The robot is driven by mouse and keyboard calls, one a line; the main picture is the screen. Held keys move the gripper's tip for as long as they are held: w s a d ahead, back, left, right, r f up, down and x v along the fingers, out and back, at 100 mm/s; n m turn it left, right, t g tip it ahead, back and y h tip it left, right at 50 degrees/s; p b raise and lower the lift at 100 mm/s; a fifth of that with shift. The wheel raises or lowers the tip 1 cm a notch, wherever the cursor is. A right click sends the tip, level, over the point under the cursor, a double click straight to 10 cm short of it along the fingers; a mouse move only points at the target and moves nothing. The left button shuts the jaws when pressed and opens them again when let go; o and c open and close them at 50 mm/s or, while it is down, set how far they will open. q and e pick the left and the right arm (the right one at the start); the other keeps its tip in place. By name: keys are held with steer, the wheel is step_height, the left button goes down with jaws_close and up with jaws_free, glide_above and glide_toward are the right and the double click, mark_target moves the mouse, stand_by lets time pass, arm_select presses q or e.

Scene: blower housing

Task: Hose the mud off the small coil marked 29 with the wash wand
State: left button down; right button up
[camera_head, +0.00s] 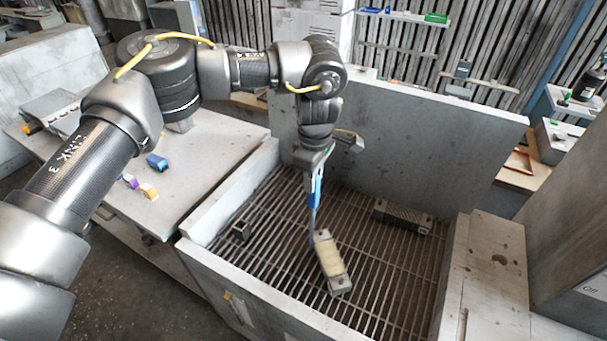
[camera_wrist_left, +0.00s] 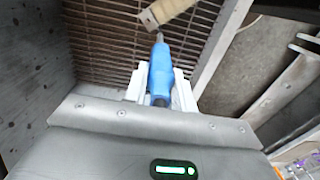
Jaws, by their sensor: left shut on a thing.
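My left gripper (camera_head: 316,160) is above the slatted floor of a grey basin, shut on the blue handle of the wash wand (camera_head: 316,188). The blue handle also shows between the fingers in the left wrist view (camera_wrist_left: 161,72). Its thin shaft points down to a cream block with grey ends (camera_head: 330,262) on the slats; I cannot tell whether they touch. A small dark block (camera_head: 240,231) lies at the left of the slats, and a longer dark ridged block (camera_head: 403,216) at the back right. No number 29 is readable, so which is the coil is unclear. My right gripper is out of view.
The basin's high back wall (camera_head: 420,130) and low side walls (camera_head: 228,200) surround the slats. A grey table (camera_head: 190,190) at left holds a blue block (camera_head: 157,162) and small coloured pieces. A pale ledge (camera_head: 490,265) stands at right. The slats' front is clear.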

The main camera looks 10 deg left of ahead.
arm_select(q)
steer(key=shift+s+d, duration=0.15)
steer(key=shift+d, duration=2.05)
steer(key=shift+f, duration=0.7)
steer(key=shift+s, duration=0.1)
steer(key=shift+s+d, duration=0.3)
steer(key=shift+s, duration=0.3)
steer(key=shift+s+d, duration=0.25)
steer(key=shift+s, duration=0.35)
stand_by(0.6)
steer(key=shift+s+d, duration=0.35)
steer(key=shift+s, duration=0.3)
steer(key=shift+s+d, duration=0.3)
steer(key=shift+s, duration=0.3)
steer(key=shift+b, duration=0.35)
stand_by(0.4)
